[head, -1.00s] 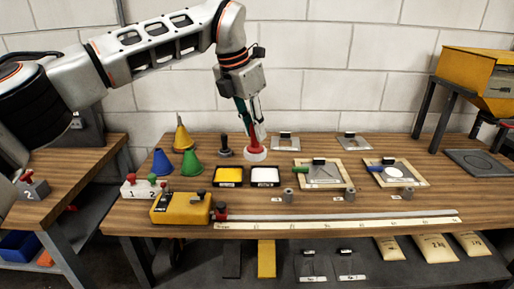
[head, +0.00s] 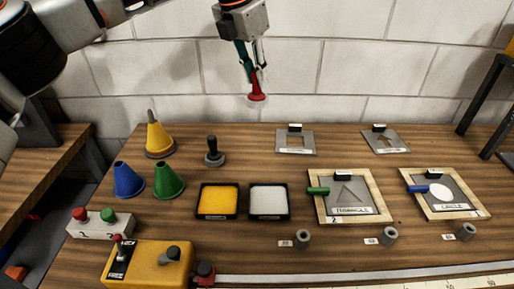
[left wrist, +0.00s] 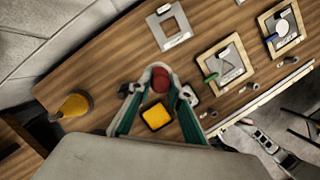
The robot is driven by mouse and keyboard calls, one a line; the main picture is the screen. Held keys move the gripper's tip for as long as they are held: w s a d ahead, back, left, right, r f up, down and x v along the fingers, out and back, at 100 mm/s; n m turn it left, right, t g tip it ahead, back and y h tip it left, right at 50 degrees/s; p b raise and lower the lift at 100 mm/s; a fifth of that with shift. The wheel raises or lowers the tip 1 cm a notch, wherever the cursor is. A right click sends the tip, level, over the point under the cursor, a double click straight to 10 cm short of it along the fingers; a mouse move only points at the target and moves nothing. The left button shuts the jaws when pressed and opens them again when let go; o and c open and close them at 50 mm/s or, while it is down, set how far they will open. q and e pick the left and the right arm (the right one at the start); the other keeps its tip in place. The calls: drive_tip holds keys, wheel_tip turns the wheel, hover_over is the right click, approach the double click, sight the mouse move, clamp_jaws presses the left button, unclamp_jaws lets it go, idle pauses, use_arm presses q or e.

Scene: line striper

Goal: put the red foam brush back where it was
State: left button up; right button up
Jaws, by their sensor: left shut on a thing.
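My left gripper (head: 252,72) is shut on the red foam brush (head: 257,86), which hangs upright with its pale end down. In the head view they show against the wall, above the table's back edge. In the left wrist view the brush's red part (left wrist: 160,79) sits between the green fingertips. It lies in line with the area by the yellow tray (head: 218,216) and the white tray (head: 269,215), and partly hides what is below. A black-handled tool (head: 214,152) stands on the table left of the brush. My right gripper is not in view.
Yellow (head: 158,137), blue (head: 128,180) and green (head: 168,181) cones stand at the left. A yellow box (head: 148,266) is in front. Framed triangle (head: 377,208) and circle (head: 477,206) stencils lie at the right. Bare wood lies behind the trays.

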use_arm(q)
drive_tip(key=shift+w+f, duration=0.15)
drive_tip(key=shift+f, duration=0.05)
wheel_tip(320, 180, down, 19)
drive_tip(key=shift+f, duration=0.2)
idle(0.4)
drive_tip(key=shift+f, duration=0.15)
drive_tip(key=o, duration=1)
drive_tip(key=v, duration=1.2)
drive_tip(key=shift+b, duration=0.3)
